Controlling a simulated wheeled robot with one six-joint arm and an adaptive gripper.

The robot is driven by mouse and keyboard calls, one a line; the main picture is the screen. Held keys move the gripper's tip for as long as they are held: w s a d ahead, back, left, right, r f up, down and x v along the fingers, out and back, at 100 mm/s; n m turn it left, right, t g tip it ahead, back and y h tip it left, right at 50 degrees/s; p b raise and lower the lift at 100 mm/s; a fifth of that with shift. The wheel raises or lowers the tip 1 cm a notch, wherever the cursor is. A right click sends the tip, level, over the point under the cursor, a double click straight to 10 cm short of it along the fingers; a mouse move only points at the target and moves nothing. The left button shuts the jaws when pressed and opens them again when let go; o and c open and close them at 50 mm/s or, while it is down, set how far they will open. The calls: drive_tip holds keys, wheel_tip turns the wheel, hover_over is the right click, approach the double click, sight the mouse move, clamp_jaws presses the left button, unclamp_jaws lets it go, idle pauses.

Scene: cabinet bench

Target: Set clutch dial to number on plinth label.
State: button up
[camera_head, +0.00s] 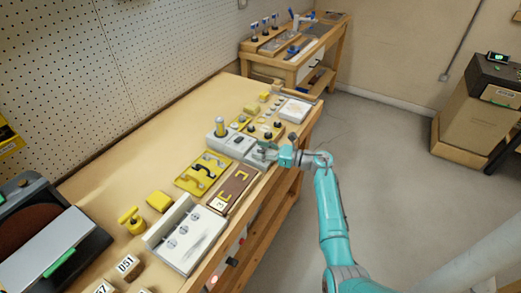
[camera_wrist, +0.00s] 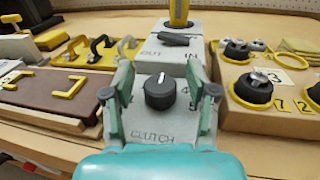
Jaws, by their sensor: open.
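The clutch dial (camera_wrist: 160,92) is a round black knob on a grey block (camera_wrist: 150,124) marked CLUTCH. A pale line on the knob points roughly away from my gripper. Numbers stand around it; a 4 seems to show at its right, and others are hidden by the fingers. My gripper (camera_wrist: 164,88) is open, with one finger on each side of the dial, apart from it. In the head view my gripper (camera_head: 266,152) is over the grey block at the bench's front edge. A white label with a 3 (camera_wrist: 277,78) is on the tan block to the right; I cannot tell if it is the plinth label.
Behind the dial is a grey IN/OUT block (camera_wrist: 168,52) with a black lever and yellow post. A tan block (camera_wrist: 240,115) with black knobs stands close right.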

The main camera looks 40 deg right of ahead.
drive_tip(key=v, duration=1.2)
drive_tip(key=s+a+m+t+h, duration=0.1)
drive_tip(key=s+a+m+t, duration=0.1)
drive_tip(key=s+a+m, duration=0.45)
drive_tip(key=s+a+m+t+h, duration=0.15)
drive_tip(key=a+m, duration=0.25)
drive_tip(key=a, duration=0.6)
drive_tip(key=s+a+m+t+h, duration=0.1)
drive_tip(key=s+a+m+t, duration=0.2)
drive_tip(key=a+m, duration=0.35)
drive_tip(key=s+a+r+m+g+h, duration=0.1)
drive_tip(key=s+a+m+g+h, duration=0.1)
drive_tip(key=s+m, duration=0.6)
drive_tip(key=s+a+r+m+g+h, duration=0.1)
drive_tip(key=s+a+m, duration=0.3)
drive_tip(key=s+m, duration=0.4)
drive_tip(key=s+a+r+m+g+h, duration=0.1)
drive_tip(key=s+a+m+g+h, duration=0.1)
drive_tip(key=s+m, duration=0.7)
drive_tip(key=s+a+g, duration=0.1)
drive_tip(key=s+g, duration=0.1)
drive_tip(key=s, duration=0.2)
drive_tip(key=shift+a+h, duration=0.35)
